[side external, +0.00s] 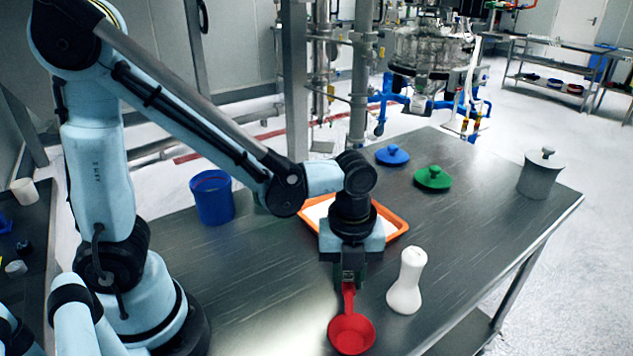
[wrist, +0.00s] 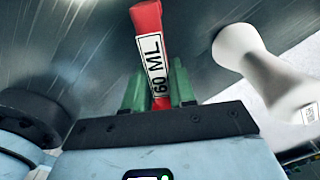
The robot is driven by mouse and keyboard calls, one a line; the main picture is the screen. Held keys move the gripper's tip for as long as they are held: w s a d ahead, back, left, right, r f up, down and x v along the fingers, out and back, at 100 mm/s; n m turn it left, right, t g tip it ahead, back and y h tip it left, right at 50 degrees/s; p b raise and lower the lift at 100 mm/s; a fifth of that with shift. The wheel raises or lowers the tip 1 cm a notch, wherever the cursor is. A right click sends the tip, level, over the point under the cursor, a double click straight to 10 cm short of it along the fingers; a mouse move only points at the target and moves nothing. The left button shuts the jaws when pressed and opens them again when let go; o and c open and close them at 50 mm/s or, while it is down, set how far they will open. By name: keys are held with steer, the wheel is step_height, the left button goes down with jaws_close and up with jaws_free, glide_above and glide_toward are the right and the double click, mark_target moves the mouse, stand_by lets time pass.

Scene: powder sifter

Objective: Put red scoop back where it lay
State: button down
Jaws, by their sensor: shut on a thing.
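The red scoop (side external: 351,334) is at the front of the metal table in the side view, its round bowl towards the front edge. My gripper (side external: 348,283) points down and is shut on the end of the scoop's handle. In the wrist view the red handle (wrist: 147,35) with a "60 ML" label stands between the green fingers of my gripper (wrist: 158,92). The bowl is out of sight in the wrist view. I cannot tell whether the scoop touches the table.
A white waisted bottle-like piece (side external: 406,281) stands just right of the scoop. An orange tray (side external: 397,222) lies behind my gripper. A blue cup (side external: 212,198), blue lid (side external: 392,155), green lid (side external: 433,178) and grey lidded pot (side external: 539,174) stand further off.

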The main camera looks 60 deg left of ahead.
steer(key=shift+f, duration=0.6)
stand_by(0.3)
steer(key=c, duration=0.8)
jaws_free()
steer(key=shift+c, duration=0.2)
step_height(320, 180, up, 12)
steer(key=a+f+n+t, duration=0.1)
steer(key=a+n+t, duration=0.6)
steer(key=n, duration=1.7)
steer(key=s+a, duration=0.1)
steer(key=a, duration=0.2)
steer(key=shift+n, duration=0.4)
